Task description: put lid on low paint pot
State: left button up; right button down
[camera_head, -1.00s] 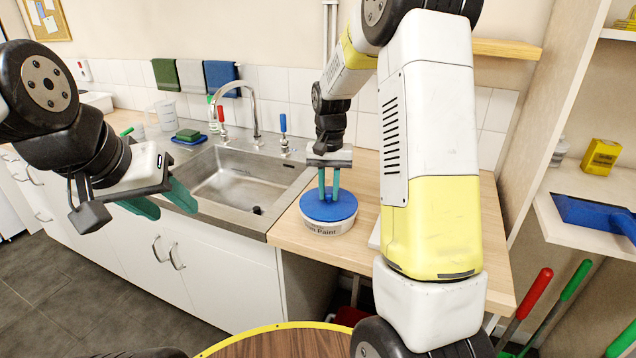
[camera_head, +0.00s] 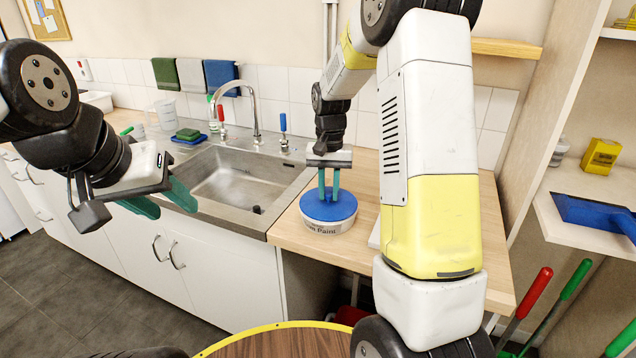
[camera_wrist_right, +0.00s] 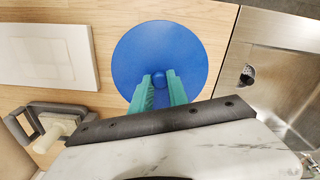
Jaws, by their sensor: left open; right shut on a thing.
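The low paint pot (camera_head: 328,227) is white with a paint label and stands on the wooden counter just right of the sink. The blue round lid (camera_head: 340,211) lies over the top of the pot, looking level; a fine gap cannot be made out. My right gripper (camera_head: 329,194) points down and is shut on the lid's small knob, which shows between the green fingers in the right wrist view (camera_wrist_right: 159,80). There the lid (camera_wrist_right: 160,50) hides the pot. My left gripper (camera_head: 168,200) is open and empty, in front of the sink cabinet at the left.
The steel sink (camera_head: 237,178) with its tap (camera_head: 252,110) lies left of the pot. A white flat panel (camera_wrist_right: 48,56) lies on the counter on the pot's other side. A shelf with a blue dustpan-like item (camera_head: 592,214) stands at the right.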

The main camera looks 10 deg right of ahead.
jog(key=c, duration=0.7)
grip_release()
jog(key=shift+r, duration=0.1)
jog(key=shift+r, duration=3.45)
